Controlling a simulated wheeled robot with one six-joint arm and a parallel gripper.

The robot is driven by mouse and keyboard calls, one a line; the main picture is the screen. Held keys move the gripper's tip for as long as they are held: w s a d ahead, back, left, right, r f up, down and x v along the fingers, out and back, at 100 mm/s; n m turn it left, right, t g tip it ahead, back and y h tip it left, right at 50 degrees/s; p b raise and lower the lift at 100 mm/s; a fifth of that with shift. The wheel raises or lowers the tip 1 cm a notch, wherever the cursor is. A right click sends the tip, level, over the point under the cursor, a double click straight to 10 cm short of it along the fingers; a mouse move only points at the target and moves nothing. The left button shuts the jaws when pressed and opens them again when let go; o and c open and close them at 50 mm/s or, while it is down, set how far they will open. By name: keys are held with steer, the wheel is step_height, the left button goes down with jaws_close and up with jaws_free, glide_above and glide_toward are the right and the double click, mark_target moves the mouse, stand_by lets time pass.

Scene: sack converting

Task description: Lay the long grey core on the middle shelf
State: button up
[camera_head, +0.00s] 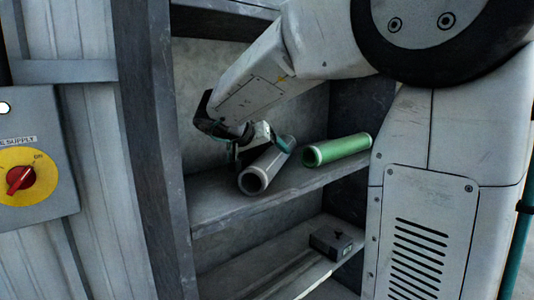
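The long grey core (265,171), a hollow tube with its open end facing me, is at the middle shelf (225,204), pointing back and to the right. Its near end looks to be at or just above the shelf surface; I cannot tell whether it rests there. My gripper (262,146), with teal fingers, is over the core's upper part and hides some of it. One finger shows at the left of the core and one lies across its right side. I cannot tell whether they grip it.
A green core (338,149) lies on the same shelf to the right. A small dark box (336,241) sits on the lower shelf (262,267). A dark upright (160,150) bounds the rack at left. A switch box with a red knob (22,179) is farther left.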

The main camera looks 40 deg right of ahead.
steer(key=shift+r, duration=0.1)
steer(key=v, duration=0.7)
steer(key=shift+a+r, duration=0.2)
steer(key=shift+d, duration=0.1)
